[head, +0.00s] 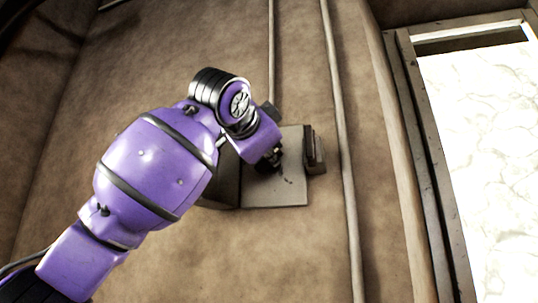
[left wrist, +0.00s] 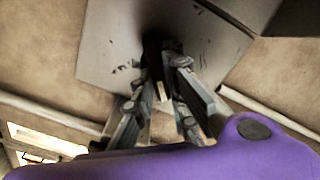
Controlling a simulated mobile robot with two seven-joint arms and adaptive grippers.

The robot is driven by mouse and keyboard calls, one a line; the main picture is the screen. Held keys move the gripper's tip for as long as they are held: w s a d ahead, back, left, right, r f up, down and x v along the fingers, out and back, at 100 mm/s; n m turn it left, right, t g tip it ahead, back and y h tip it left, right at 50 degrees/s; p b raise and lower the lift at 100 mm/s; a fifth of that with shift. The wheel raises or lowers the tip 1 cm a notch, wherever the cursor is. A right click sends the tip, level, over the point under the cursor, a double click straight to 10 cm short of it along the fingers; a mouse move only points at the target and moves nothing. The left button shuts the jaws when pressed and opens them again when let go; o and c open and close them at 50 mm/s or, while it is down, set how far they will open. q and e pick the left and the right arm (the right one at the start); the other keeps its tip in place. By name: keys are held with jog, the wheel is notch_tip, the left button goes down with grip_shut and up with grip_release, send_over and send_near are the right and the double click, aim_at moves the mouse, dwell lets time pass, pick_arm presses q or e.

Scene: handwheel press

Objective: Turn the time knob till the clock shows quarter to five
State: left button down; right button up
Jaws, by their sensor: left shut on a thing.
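The clock's grey face plate (head: 288,188) is on the brown wall, partly hidden behind my left arm in the head view. In the left wrist view the plate (left wrist: 105,50) fills the top, with a few small dark marks; I cannot read a time from them. A dark knob (left wrist: 153,45) stands out from the plate's middle, with a pale strip below it between the fingers. My left gripper (left wrist: 163,78) is shut on the knob, one finger on each side. In the head view the gripper (head: 272,158) is small and dark against the plate. My right gripper is not in view.
A small grey block (head: 315,152) juts out at the plate's right side. Thin vertical pipes (head: 340,140) run along the wall to the right. A bright framed opening (head: 490,150) is at the far right. The wall below the plate is clear.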

pick_arm(q)
jog(key=shift+m, duration=0.6)
jog(key=shift+f, duration=0.1)
jog(key=c, duration=1.8)
grip_release()
jog(key=shift+o, duration=0.2)
jog(key=shift+s, duration=0.1)
jog(key=v, duration=1.2)
